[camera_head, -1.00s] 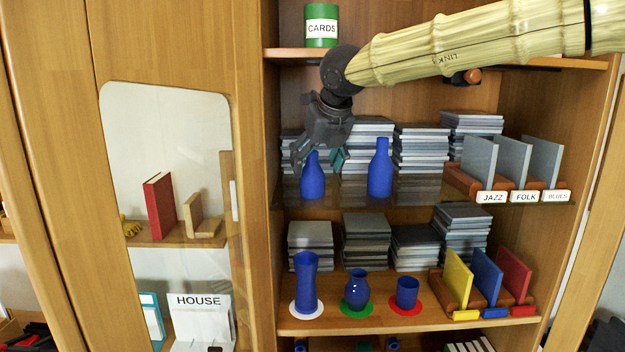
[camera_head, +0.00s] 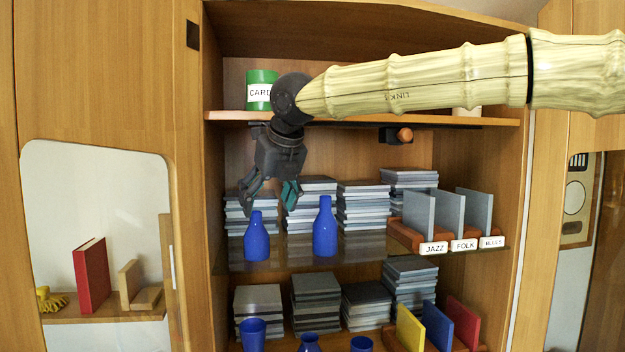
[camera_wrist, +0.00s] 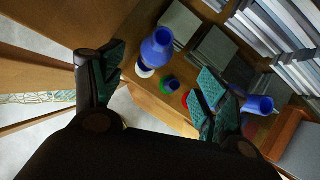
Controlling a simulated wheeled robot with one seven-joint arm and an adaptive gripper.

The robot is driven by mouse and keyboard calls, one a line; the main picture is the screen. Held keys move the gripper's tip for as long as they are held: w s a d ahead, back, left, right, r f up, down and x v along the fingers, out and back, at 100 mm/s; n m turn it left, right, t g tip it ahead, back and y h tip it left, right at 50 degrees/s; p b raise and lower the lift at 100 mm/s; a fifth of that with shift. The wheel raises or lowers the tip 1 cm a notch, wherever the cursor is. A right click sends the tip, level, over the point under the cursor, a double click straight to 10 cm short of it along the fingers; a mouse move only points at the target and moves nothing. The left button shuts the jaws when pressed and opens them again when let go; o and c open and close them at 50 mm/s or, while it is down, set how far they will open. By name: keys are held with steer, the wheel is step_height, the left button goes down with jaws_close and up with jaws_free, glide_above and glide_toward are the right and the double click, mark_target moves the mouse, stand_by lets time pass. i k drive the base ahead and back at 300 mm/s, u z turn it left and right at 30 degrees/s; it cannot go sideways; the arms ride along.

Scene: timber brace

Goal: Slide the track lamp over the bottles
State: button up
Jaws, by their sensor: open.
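The track lamp (camera_head: 398,135), a small black fitting with an orange-brown round end, hangs under the upper shelf, right of both bottles. Two blue bottles stand upright on the glass shelf: a left one (camera_head: 257,240) and a taller-looking right one (camera_head: 325,230). My gripper (camera_head: 271,194) is open and empty, pointing down just above and around the left bottle's neck in the picture; contact cannot be told. The lamp is left of no finger and apart from my gripper. In the wrist view, the open fingers (camera_wrist: 155,82) show with blue vessels below.
My arm spans in front of the upper shelf (camera_head: 350,120), just above the lamp in the picture. A green CARDS tin (camera_head: 260,88) stands there. Stacks of grey cases (camera_head: 364,207) fill the back of the glass shelf. A JAZZ/FOLK/BLUES rack (camera_head: 440,225) stands right. Blue vases (camera_head: 253,333) are below.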

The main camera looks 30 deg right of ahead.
mark_target(392, 135)
steer(key=z, duration=1.3)
